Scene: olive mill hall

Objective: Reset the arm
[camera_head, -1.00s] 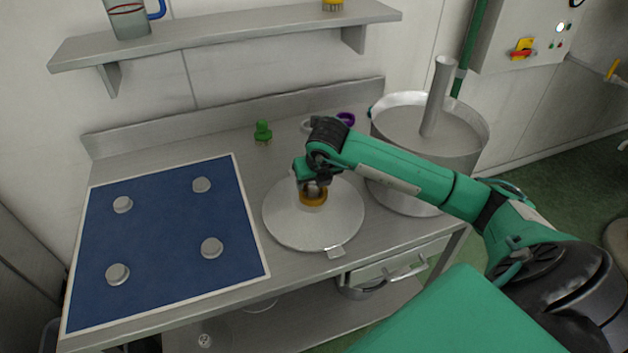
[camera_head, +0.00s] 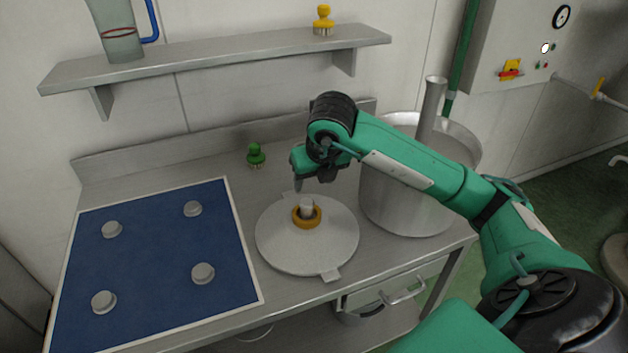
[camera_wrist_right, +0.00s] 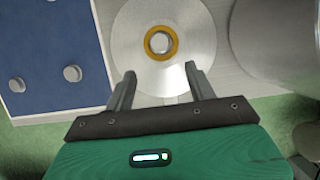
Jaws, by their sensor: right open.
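My right gripper (camera_head: 312,182) is open and empty, raised above the round metal disc (camera_head: 285,250). The disc lies on the steel bench and has a central peg (camera_head: 306,205) with an orange ring (camera_head: 305,221) around its base. In the right wrist view the two fingers of the right gripper (camera_wrist_right: 159,85) are spread wide apart with nothing between them. The orange ring (camera_wrist_right: 174,51) and the disc (camera_wrist_right: 135,62) lie beyond the fingertips. My left gripper is in neither view.
A blue board (camera_head: 155,260) with several grey knobs lies on the left of the bench. A green-handled brush (camera_head: 256,154) stands behind the disc. A large steel pot (camera_head: 400,195) stands at right, partly behind my arm. A shelf (camera_head: 215,52) holds a jug (camera_head: 117,30) and a yellow brush (camera_head: 323,20).

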